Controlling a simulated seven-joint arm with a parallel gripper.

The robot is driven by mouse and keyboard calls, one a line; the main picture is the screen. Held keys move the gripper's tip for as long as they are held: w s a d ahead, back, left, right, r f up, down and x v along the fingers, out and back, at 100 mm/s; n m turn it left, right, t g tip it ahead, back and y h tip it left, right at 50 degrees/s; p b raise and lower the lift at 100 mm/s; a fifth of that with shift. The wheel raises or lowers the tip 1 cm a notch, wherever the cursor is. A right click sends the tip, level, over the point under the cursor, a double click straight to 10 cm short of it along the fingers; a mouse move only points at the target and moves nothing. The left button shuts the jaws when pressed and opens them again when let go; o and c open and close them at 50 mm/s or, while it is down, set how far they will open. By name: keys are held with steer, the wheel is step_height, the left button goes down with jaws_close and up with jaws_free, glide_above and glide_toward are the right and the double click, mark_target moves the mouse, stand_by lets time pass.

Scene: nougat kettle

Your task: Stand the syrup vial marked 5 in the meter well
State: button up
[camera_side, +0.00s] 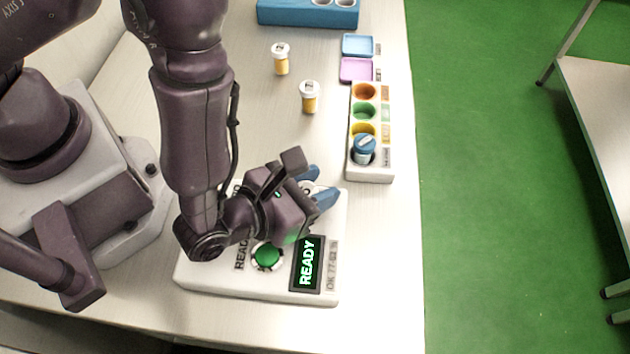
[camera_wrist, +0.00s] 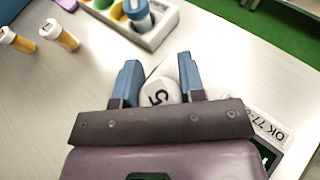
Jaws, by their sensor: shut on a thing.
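The vial marked 5 (camera_wrist: 159,92) shows its white cap, with a black 5, between the blue fingers of my gripper (camera_wrist: 160,82) in the wrist view. My gripper is shut on it. In the side view my gripper (camera_side: 318,190) is over the far right part of the white meter (camera_side: 205,277). The meter has a green button (camera_side: 267,257) and a lit display (camera_side: 307,263) reading READY. The meter well is hidden behind my gripper, so I cannot tell whether the vial is in it or above it.
Two white-capped amber vials (camera_side: 281,60) (camera_side: 309,98) stand on the table. A white rack (camera_side: 371,175) has coloured wells, with a blue-capped vial (camera_side: 364,148) at its near end. Blue and pink trays (camera_side: 357,46) (camera_side: 356,70) and a blue block (camera_side: 300,14) lie beyond.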

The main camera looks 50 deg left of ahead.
steer(key=shift+f, duration=0.55)
steer(key=o, duration=0.6)
steer(key=shift+o, duration=0.2)
